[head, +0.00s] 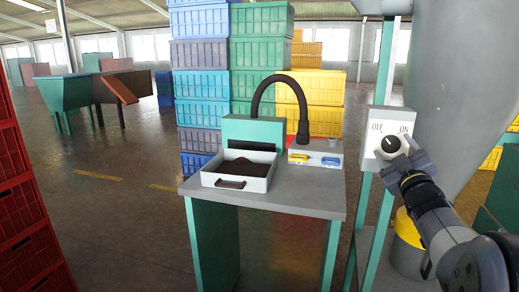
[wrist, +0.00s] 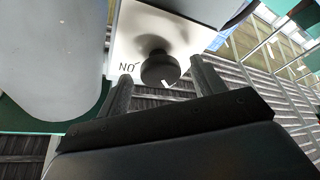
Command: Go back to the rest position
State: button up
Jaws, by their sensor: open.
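A switch box (head: 381,122) with OFF and ON lettering stands at the right in the head view. Its round black knob (head: 390,145) is on the front face. In the wrist view the knob (wrist: 160,68) shows a small white mark at its lower edge. My gripper (head: 406,152) is at the box, close in front of the knob. In the wrist view the open fingers of my gripper (wrist: 162,75) stand on either side of the knob, with gaps visible. Nothing is held. Exact depth to the knob is hard to tell.
A grey table (head: 300,195) left of the arm bears a white tray (head: 240,170) of dark material and a small panel (head: 315,152). A big grey drum (head: 455,80) stands close on the right. Red crates (head: 25,200) stand far left. Floor between is clear.

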jog(key=m+h, duration=0.1)
jog(key=m, duration=0.3)
jog(key=shift+a+h+p, duration=0.2)
jog(key=shift+h+p, duration=0.2)
jog(key=m+h+p, duration=0.1)
jog(key=m+p, duration=0.1)
jog(key=m, duration=0.1)
jog(key=m+h+p, duration=0.2)
jog(key=m, duration=0.1)
jog(key=shift+w+a+m, duration=0.1)
jog(key=shift+a+m, duration=0.1)
jog(key=shift+m, duration=0.1)
jog(key=shift+s+f+m+h, duration=0.2)
jog(key=shift+f+m+h, duration=0.05)
jog(key=shift+m+h, duration=0.05)
jog(key=shift+v, duration=0.95)
jog(key=shift+r, duration=0.1)
